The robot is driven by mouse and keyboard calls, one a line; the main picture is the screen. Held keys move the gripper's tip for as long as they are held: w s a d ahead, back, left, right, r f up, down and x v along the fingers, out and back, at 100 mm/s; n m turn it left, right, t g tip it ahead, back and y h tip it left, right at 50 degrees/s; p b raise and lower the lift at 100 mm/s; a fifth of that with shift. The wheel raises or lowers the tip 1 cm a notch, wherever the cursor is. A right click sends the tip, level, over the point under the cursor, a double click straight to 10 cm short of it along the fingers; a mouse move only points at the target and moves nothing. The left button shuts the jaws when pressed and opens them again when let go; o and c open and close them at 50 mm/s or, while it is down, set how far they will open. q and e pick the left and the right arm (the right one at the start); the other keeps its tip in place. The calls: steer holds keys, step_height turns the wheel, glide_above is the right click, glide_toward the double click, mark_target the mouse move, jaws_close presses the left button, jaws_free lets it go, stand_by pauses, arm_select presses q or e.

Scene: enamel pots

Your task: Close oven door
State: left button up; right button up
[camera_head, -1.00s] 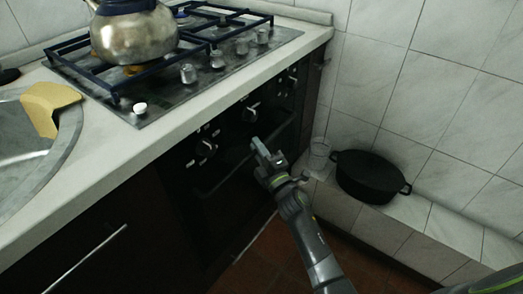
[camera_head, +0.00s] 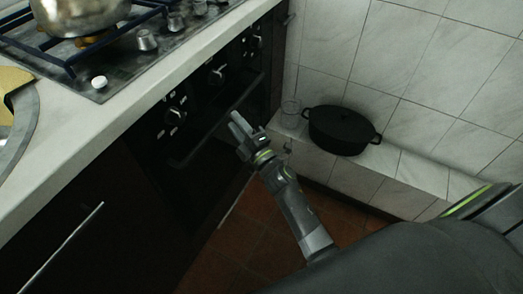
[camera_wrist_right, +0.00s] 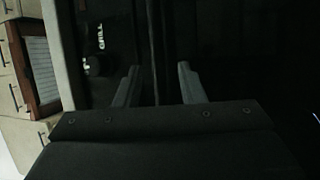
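The oven (camera_head: 205,175) has a black front with knobs, set under the white counter in the head view. Its door looks upright, near the plane of the front; it is too dark to tell whether it is fully shut. A long bar handle (camera_head: 198,146) runs across the door's top. My right gripper (camera_head: 238,124) is at the handle, toward its right part. In the right wrist view, its two fingers (camera_wrist_right: 158,84) are apart, with a dark bar-like edge (camera_wrist_right: 155,45) showing between them. I cannot tell whether they touch it. My left gripper is not in view.
A gas hob (camera_head: 135,70) with a metal kettle (camera_head: 80,15) is on the counter (camera_head: 95,135). A black pot (camera_head: 342,130) and a clear glass (camera_head: 290,112) stand on the tiled ledge at right. A cabinet handle (camera_head: 62,248) is at lower left. Floor shows below the oven.

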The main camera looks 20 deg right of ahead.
steer(key=v, duration=1.2)
steer(key=shift+s+d, duration=0.2)
steer(key=shift+s, duration=0.05)
